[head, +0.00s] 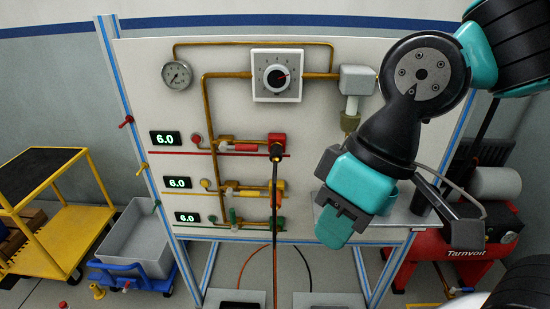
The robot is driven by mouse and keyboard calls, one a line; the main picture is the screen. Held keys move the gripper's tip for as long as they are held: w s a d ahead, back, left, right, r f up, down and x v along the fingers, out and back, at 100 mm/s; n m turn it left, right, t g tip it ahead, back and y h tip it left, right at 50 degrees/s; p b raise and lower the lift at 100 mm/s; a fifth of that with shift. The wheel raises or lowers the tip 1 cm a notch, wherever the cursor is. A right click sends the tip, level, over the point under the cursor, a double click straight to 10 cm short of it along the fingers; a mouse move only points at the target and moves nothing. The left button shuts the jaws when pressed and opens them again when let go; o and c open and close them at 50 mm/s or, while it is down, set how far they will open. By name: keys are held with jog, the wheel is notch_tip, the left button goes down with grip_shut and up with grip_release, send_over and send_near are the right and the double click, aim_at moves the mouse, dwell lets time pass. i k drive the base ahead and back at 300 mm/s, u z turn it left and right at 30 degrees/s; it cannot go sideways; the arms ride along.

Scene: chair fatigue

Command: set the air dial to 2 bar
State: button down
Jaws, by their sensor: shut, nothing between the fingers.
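The air dial (277,77) is a black round knob on a square white plate, high on the pale panel. A small red mark shows on the knob, but the scale figures around it are too small to read. A round pressure gauge (177,75) sits to its left; its reading is too small to tell. My gripper (335,227) is shut and empty. It points down and to the left in front of the lower right of the panel, below and to the right of the dial and apart from it.
Three displays (165,138) on the panel's left each read 6.0. Copper pipes and coloured valves (277,142) cover the middle. A red compressor (440,255) stands at the right. A yellow cart (60,220) and a grey bin (137,240) stand at the left.

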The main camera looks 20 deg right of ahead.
aim_at(277, 77)
jog(key=z, duration=1.4)
jog(key=k, duration=1.1)
jog(key=u, duration=1.85)
jog(key=i, duration=0.8)
jog(key=z, duration=0.05)
